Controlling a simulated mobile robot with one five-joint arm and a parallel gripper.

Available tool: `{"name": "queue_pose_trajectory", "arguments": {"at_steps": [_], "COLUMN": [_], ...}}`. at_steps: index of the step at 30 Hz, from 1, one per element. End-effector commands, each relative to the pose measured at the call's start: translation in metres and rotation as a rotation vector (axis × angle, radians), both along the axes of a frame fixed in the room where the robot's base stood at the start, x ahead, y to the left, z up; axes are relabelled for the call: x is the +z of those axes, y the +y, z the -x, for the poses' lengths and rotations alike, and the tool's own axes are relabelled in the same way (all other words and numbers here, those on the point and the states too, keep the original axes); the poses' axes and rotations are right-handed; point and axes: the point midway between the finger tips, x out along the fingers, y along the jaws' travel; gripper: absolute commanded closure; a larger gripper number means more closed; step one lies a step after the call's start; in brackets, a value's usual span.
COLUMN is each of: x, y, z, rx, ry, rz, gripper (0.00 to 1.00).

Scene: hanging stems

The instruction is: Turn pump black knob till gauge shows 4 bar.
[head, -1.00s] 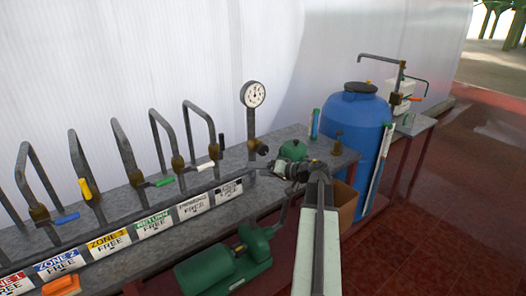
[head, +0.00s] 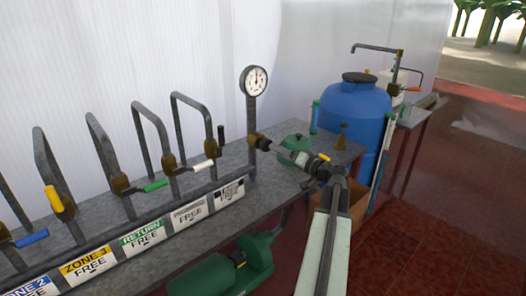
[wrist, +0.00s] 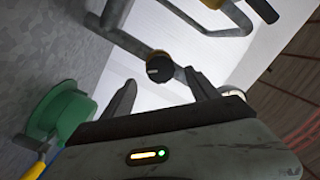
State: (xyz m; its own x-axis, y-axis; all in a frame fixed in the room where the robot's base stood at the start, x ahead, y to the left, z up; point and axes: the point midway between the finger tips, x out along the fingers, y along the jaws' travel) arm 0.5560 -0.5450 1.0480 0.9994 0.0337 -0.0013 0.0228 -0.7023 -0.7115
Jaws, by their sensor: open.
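The black knob (head: 263,144) sits on a brass fitting at the foot of the gauge post. In the wrist view the knob (wrist: 158,70) is round with a pale mark on its face, ahead of and between my fingertips. The white round gauge (head: 254,80) stands on top of the post; its dark needle points roughly upward, but the scale is too small to read. My gripper (head: 284,153) is just right of the knob. In the wrist view my gripper (wrist: 160,84) has its two fingers apart with nothing between them, seemingly short of the knob.
A green lidded object (head: 296,141) lies close behind my gripper; it also shows at left in the wrist view (wrist: 42,118). A row of pipes with coloured levers and labels (head: 188,213) runs left. A blue barrel (head: 352,105) stands right, a green pump (head: 235,270) below.

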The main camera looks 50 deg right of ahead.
Motion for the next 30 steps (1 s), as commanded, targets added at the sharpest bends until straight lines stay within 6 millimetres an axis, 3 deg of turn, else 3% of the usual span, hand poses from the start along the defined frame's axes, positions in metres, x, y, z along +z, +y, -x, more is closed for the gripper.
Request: {"name": "queue_pose_trajectory", "arguments": {"at_steps": [5, 12, 18, 27, 30], "x": [0.001, 0.001, 0.0, 0.0, 0.0], "y": [-0.002, -0.001, 0.0, 0.0, 0.0], "z": [-0.005, -0.049, -0.073, -0.075, -0.075], "rx": [-0.002, -0.002, -0.004, -0.004, -0.004], "ry": [0.001, 0.001, 0.001, 0.001, 0.001], "rz": [0.0, 0.0, 0.0, 0.0, 0.0], "gripper": [0.31, 0.31, 0.31, 0.31, 0.59]}}
